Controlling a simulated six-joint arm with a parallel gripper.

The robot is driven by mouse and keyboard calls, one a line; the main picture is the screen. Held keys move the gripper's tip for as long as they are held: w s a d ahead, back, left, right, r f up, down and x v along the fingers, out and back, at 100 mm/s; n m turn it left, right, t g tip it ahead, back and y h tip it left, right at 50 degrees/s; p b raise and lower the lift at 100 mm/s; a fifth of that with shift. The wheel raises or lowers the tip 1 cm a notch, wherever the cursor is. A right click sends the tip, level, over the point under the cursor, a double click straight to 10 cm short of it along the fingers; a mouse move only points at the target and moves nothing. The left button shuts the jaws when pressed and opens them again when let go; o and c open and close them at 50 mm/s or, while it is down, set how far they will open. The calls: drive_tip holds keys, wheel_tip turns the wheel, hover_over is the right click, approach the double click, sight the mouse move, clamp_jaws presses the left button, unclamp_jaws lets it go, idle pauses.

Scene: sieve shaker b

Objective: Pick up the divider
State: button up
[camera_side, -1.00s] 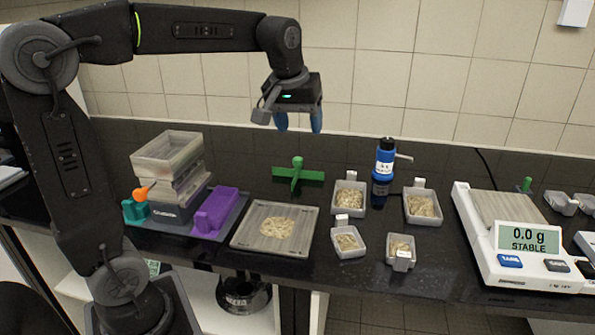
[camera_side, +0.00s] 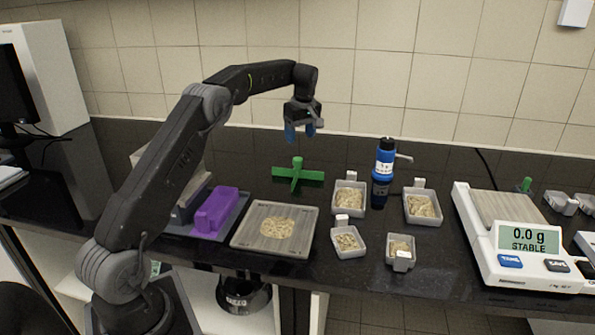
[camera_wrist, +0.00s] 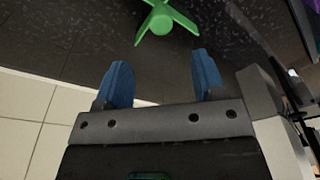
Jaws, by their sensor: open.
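The divider (camera_side: 297,176) is a green cross-shaped piece with an upright knob at its centre. It stands on the dark bench behind the square plate. My gripper (camera_side: 300,136), with blue fingers, is above the divider, apart from it, open and empty. In the wrist view the divider (camera_wrist: 164,20) shows at the top edge, partly cut off, beyond the gap between the open fingers (camera_wrist: 161,82).
A square plate (camera_side: 247,243) holding a pile of grains lies in front of the divider. Several small grain trays (camera_side: 350,210) and a blue bottle (camera_side: 382,175) stand to the right. A balance (camera_side: 530,265) is at far right. A purple block (camera_side: 217,212) sits left.

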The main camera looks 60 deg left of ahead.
sight(297, 158)
drive_tip(key=f, duration=0.3)
drive_tip(key=a+f, duration=0.1)
drive_tip(key=f, duration=0.7)
drive_tip(key=shift+s+a+f, duration=0.1)
drive_tip(key=shift+a, duration=0.15)
drive_tip(key=shift+c, duration=0.4)
drive_tip(key=c, duration=0.7)
drive_tip(key=shift+c, duration=0.2)
